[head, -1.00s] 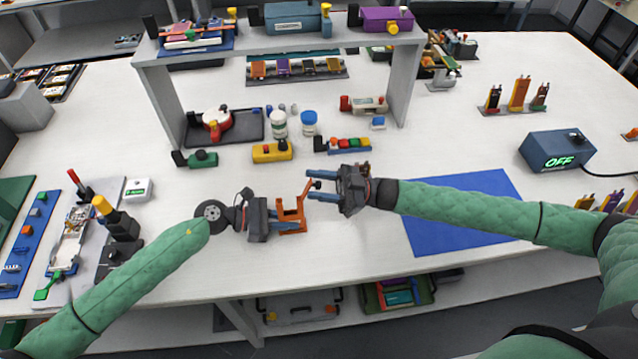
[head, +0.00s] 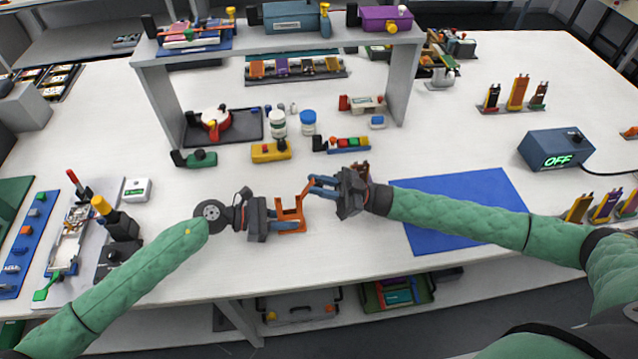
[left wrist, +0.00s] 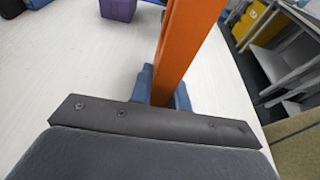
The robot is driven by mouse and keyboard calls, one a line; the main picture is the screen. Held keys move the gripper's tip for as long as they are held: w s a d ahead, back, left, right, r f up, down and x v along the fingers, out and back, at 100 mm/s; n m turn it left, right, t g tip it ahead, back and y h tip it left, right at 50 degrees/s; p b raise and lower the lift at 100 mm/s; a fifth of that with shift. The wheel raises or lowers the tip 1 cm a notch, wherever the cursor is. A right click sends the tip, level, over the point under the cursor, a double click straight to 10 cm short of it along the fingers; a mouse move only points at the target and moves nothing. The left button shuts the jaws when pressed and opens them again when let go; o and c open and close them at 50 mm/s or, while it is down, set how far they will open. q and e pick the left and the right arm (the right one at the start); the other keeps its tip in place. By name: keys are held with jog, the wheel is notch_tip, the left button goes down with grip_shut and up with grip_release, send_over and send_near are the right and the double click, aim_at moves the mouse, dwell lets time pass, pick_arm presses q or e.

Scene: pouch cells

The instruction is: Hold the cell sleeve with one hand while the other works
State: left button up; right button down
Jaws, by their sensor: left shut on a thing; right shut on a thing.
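The orange cell sleeve (head: 291,215) stands above the front middle of the white table, an angular open frame with a thin slanted part rising at its right. My left gripper (head: 293,225) comes from the left and is shut on its lower part. In the left wrist view the orange sleeve (left wrist: 184,45) rises as a tall bar between the blue fingers (left wrist: 160,90). My right gripper (head: 313,186) comes from the right, and its blue fingers are shut on the slanted part at the sleeve's upper right. The exact contact there is small and partly hidden.
A blue mat (head: 455,205) lies under my right forearm. A grey shelf frame (head: 405,85) stands behind, with jars and small tools in front. A blue box reading OFF (head: 556,150) is at right. Pouch cells stand in holders at right. A fixture board (head: 75,240) is at left.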

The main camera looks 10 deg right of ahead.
jog(key=c, duration=1.3)
grip_release()
jog(key=shift+d+f, duration=0.15)
jog(key=shift+d, duration=0.1)
jog(key=v, duration=0.3)
jog(key=shift+d, duration=0.4)
send_near(323, 184)
jog(key=d, duration=0.1)
jog(key=d+r, duration=0.1)
jog(key=d, duration=0.1)
jog(key=d+r, duration=0.1)
jog(key=d, duration=0.1)
jog(key=shift+w+d+r, duration=0.2)
jog(key=shift+w+r, duration=0.05)
